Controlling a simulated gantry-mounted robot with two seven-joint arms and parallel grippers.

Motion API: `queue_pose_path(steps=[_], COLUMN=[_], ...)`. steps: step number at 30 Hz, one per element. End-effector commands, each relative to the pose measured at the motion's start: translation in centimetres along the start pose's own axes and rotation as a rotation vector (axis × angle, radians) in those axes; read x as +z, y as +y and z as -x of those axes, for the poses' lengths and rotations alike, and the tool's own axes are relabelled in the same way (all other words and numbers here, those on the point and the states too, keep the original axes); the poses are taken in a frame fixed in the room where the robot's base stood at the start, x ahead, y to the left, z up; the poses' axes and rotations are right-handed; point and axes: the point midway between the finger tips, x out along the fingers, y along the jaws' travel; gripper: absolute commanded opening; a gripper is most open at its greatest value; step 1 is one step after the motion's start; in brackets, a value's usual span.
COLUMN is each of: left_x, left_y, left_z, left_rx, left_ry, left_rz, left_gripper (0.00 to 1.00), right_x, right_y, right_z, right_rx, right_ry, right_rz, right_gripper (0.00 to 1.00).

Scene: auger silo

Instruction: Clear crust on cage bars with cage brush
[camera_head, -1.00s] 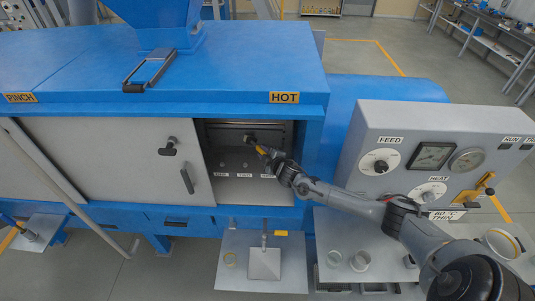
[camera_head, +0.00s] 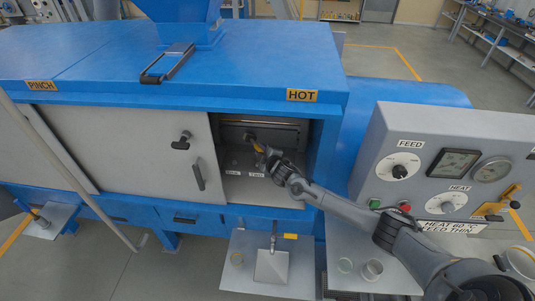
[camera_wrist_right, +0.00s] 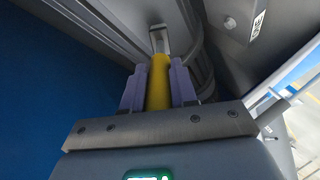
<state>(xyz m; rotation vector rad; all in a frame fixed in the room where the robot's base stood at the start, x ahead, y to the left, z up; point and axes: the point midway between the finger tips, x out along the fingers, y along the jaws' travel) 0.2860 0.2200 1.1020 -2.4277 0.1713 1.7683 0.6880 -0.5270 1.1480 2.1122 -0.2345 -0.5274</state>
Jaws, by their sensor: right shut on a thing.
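My right gripper (camera_head: 264,154) is inside the open bay of the blue machine, below the HOT label. It is shut on the cage brush's yellow handle (camera_wrist_right: 158,82), which lies between its purple finger pads in the right wrist view. The brush's dark head (camera_head: 250,138) points toward the back of the bay. A dark slotted band (camera_head: 285,133) crosses the upper back of the bay; I cannot make out separate cage bars or crust there, nor whether the brush touches it. My left gripper is not in view.
A grey sliding door (camera_head: 130,150) with handles borders the bay on the left. The grey control panel (camera_head: 450,160) stands close on the right, beside my right arm. A tray (camera_head: 245,279) with a square-headed tool sits below the bay.

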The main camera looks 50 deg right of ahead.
Motion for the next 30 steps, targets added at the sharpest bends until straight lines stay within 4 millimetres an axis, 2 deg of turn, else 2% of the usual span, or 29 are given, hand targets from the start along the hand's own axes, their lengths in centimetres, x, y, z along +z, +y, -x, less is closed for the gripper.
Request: queue_pose_path(steps=[5,16,30], left_x=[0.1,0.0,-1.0], left_y=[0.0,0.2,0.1], left_z=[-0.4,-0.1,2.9], left_rx=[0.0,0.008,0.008], left_ry=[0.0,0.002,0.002], left_rz=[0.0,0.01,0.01], left_gripper=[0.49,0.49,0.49], right_x=[-0.8,-0.9,-2.4], right_y=[-0.2,-0.3,-2.1], right_z=[-0.4,-0.2,3.3], right_rx=[0.002,0.001,-0.001], right_ry=[0.001,0.001,0.001], right_rz=[-0.002,-0.001,0.0], right_gripper=[0.0,0.0,0.0])
